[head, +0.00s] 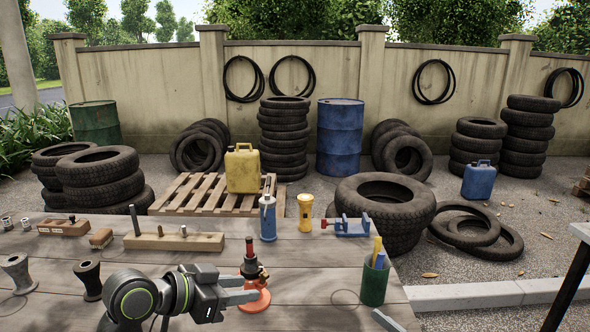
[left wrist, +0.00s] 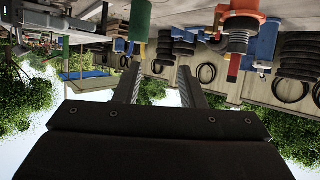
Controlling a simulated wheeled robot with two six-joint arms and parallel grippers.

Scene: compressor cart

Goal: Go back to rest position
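My left gripper (head: 256,290) is above the wooden workbench (head: 330,285) near its front, level and pointing right. Its two grey fingers are apart with nothing between them. The left wrist view also shows the fingers (left wrist: 158,80) apart and empty. In the head view the fingers overlap a red and black tool on an orange base (head: 257,300); I cannot tell whether they touch it. The wrist view, upside down, shows that tool (left wrist: 238,40) beyond the fingers. A grey bar at the bottom edge may be a finger of my right gripper (head: 388,320); the rest is out of frame.
A green cup (head: 375,284) with yellow and blue handles stands right of my left gripper. A blue canister (head: 267,220), yellow flashlight (head: 305,213), red-blue vise (head: 347,227) and wooden block (head: 174,241) stand farther back. Dark spools (head: 90,281) are at left. Tyres (head: 384,205) lie beyond the bench.

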